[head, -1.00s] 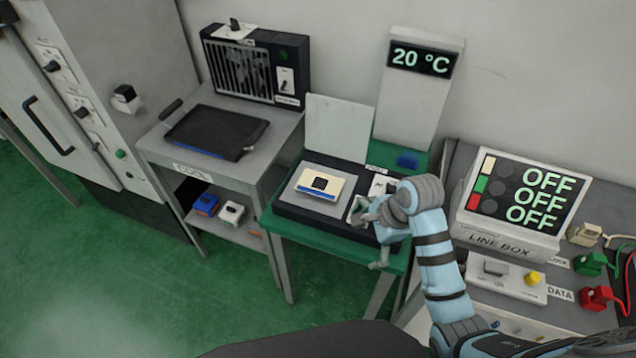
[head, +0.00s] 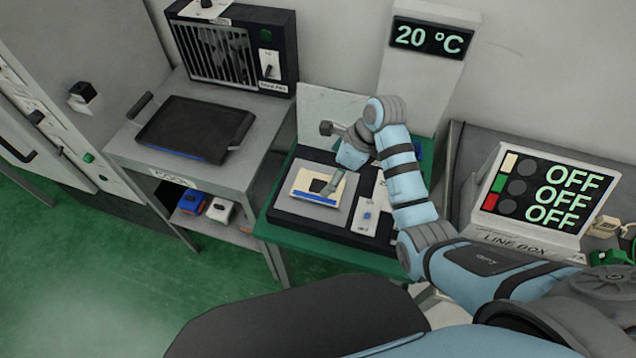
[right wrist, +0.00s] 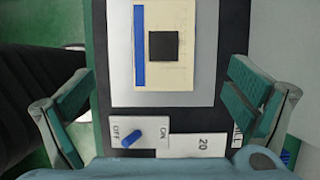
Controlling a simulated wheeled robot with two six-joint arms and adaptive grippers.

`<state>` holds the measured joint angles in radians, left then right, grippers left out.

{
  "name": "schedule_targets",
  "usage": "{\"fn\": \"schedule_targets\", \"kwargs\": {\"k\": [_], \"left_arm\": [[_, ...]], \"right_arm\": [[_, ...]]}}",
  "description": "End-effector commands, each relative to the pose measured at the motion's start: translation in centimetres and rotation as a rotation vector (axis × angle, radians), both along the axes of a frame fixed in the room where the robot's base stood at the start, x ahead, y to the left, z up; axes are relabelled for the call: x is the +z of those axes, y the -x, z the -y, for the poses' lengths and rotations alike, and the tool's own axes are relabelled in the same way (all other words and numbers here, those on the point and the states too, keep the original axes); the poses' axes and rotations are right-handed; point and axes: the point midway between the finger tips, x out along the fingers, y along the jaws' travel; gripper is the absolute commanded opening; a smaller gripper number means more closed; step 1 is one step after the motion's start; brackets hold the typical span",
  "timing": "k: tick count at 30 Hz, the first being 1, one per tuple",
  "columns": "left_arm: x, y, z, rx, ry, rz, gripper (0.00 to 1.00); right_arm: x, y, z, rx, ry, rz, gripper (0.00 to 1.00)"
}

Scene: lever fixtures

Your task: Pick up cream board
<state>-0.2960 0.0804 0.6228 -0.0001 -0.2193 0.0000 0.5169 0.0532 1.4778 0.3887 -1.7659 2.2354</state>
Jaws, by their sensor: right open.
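The cream board (head: 304,187) lies flat on a grey plate of the black fixture on the green table. It has a dark square chip and a blue strip along one edge. In the right wrist view the cream board (right wrist: 172,50) lies ahead of the fingers, at upper centre. My right gripper (head: 333,186) is over the fixture, and in the head view it overlaps the board's right part. In the right wrist view my right gripper (right wrist: 158,115) has its green-padded fingers wide apart with nothing between them. My left gripper is not in view.
An OFF/ON switch (right wrist: 127,135) with a blue knob sits on the fixture near the fingers. A light lid panel (head: 328,115) stands behind it. The line box (head: 530,200) is at right; a dark tray (head: 195,128) lies on the grey bench at left.

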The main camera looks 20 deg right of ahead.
Motion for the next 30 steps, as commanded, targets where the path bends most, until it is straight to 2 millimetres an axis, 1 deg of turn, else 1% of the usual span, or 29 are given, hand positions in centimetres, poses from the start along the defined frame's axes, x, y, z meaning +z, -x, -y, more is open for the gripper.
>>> {"fn": "schedule_targets", "kwargs": {"k": [1,3,6,8,10,13,15,17,21,26,30], "left_arm": [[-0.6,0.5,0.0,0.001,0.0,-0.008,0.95],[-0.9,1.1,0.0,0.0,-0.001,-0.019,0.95],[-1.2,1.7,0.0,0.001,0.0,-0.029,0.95],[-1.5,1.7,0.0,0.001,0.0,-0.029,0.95],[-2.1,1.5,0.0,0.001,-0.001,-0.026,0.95],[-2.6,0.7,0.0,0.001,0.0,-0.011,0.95],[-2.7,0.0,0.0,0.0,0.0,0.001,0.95],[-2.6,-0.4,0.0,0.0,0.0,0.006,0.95],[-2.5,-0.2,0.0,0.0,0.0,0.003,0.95],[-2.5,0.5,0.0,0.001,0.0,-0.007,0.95],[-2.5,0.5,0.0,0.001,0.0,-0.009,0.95]], "right_arm": [[-1.4,-0.3,-0.6,0.004,-0.001,-0.004,0.98],[-2.6,-0.7,-1.1,0.006,-0.001,-0.004,0.98],[-3.7,-1.1,-1.4,0.006,0.0,-0.001,0.98],[-4.6,-1.4,-1.4,0.005,0.001,-0.003,0.98],[-6.0,-1.9,-1.6,0.003,0.0,-0.004,0.98],[-7.7,-2.4,-2.0,0.003,0.001,-0.003,0.98],[-8.3,-2.5,-2.2,0.003,0.001,-0.002,0.98],[-8.3,-2.5,-2.2,0.002,0.002,0.0,0.98],[-8.2,-2.5,-2.2,0.002,0.002,0.0,0.98],[-8.2,-2.5,-2.2,0.002,0.002,0.0,0.73],[-8.2,-2.5,-2.1,0.001,0.002,-0.001,0.5]]}}
